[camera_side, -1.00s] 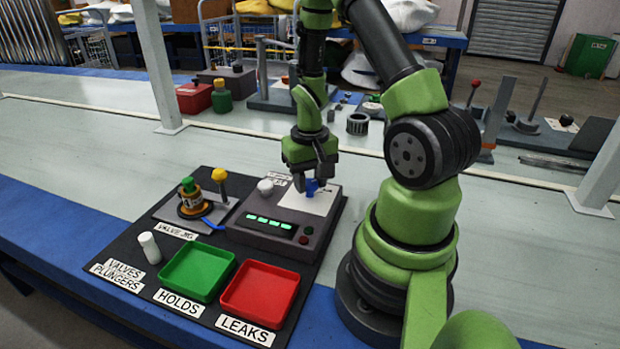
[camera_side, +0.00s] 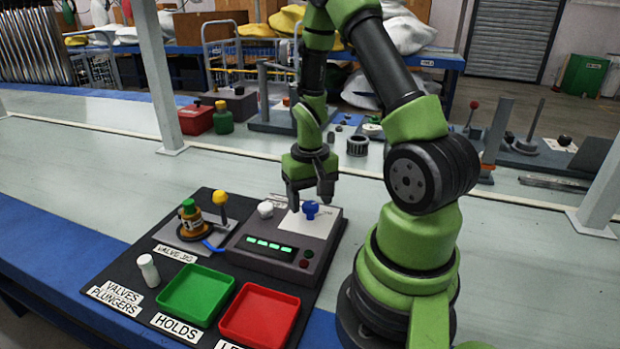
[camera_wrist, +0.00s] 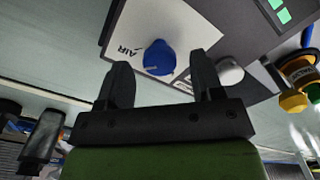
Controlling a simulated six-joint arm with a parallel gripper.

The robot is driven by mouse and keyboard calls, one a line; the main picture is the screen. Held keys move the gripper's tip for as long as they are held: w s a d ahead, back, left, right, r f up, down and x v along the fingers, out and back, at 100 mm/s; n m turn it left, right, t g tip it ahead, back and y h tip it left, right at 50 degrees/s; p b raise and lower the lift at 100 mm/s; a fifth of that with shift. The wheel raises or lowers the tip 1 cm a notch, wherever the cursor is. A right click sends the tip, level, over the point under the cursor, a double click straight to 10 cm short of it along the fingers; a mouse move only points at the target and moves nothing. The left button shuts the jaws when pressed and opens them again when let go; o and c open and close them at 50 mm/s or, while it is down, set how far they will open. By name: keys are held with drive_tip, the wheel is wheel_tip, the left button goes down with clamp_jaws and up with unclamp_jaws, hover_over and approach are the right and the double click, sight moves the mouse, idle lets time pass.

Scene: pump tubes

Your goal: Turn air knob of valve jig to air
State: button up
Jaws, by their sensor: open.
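A blue knob (camera_side: 310,209) stands on a white panel of the grey box, and it also shows in the wrist view (camera_wrist: 158,58) beside a printed AIR label (camera_wrist: 128,51). My gripper (camera_side: 310,203) is open and empty, close to the knob. In the wrist view my gripper (camera_wrist: 162,75) has its two fingers spread, with the knob just beyond the gap between them. I cannot tell whether a finger touches it. The plate labelled VALVE JIG (camera_side: 176,241) carries a brown and green valve (camera_side: 192,221) and a yellow knob (camera_side: 220,197).
The grey box (camera_side: 250,262) has a white knob (camera_side: 265,209), lit green displays and small buttons. A green tray (camera_side: 198,296), a red tray (camera_side: 260,314) and a white cylinder (camera_side: 148,270) lie in front. The belt behind the black mat is mostly clear.

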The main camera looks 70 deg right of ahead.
sight(310, 204)
wheel_tip(310, 204, up, 9)
idle(0.3)
idle(0.4)
drive_tip(key=s+a+r+n+t+y, duration=0.1)
drive_tip(key=s+a+r+n+t, duration=0.1)
drive_tip(key=a+r, duration=0.5)
drive_tip(key=s+a+r+n+t+y, duration=0.1)
drive_tip(key=a+r+t, duration=0.4)
drive_tip(key=a, duration=0.5)
wheel_tip(310, 204, up, 3)
drive_tip(key=shift+s+a+f+n, duration=0.2)
drive_tip(key=shift+s+a+n, duration=0.2)
drive_tip(key=shift+s+n, duration=0.6)
